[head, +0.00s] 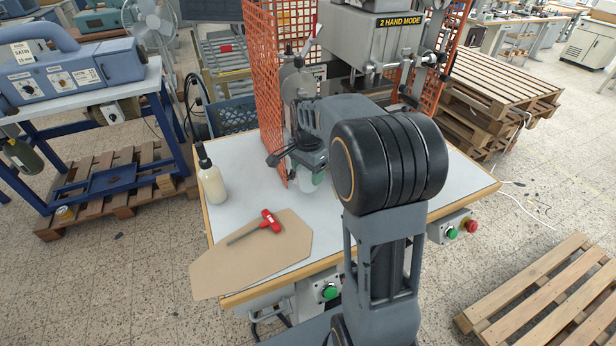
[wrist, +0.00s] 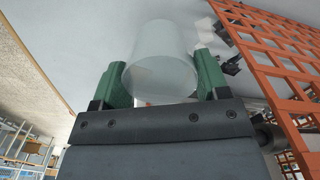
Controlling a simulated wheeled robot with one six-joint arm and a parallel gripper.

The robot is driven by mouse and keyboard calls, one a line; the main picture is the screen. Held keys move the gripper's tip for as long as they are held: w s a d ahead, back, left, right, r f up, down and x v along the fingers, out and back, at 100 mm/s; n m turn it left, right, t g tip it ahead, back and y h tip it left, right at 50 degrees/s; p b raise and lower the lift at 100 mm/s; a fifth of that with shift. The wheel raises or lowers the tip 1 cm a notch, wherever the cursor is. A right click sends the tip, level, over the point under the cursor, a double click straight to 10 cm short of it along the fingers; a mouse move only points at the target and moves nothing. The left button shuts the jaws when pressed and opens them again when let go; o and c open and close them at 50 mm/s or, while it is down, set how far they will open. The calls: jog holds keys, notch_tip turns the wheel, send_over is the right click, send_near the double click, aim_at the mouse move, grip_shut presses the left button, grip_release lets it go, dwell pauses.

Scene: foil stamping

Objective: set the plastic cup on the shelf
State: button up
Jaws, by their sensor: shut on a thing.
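The plastic cup (wrist: 160,52) is translucent white and sits between the two green fingers of my gripper (wrist: 163,78) in the wrist view. My gripper is shut on its sides. In the head view my gripper (head: 306,172) is over the white worktable (head: 260,185), beside the orange mesh guard. Only a small pale part of the cup (head: 309,183) shows below it there, and my arm hides some of the area. I cannot tell whether the cup touches the tabletop. I cannot clearly pick out the shelf.
A red-handled tool (head: 267,220) lies on brown board (head: 225,268) at the front. The orange mesh guard (head: 268,75) and stamping press (head: 365,50) stand close behind my gripper. Wooden pallets (head: 555,300) lie at right.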

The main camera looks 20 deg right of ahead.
jog(key=shift+f, duration=1.35)
jog(key=shift+f, duration=0.2)
jog(key=o, duration=0.9)
jog(key=shift+r, duration=0.1)
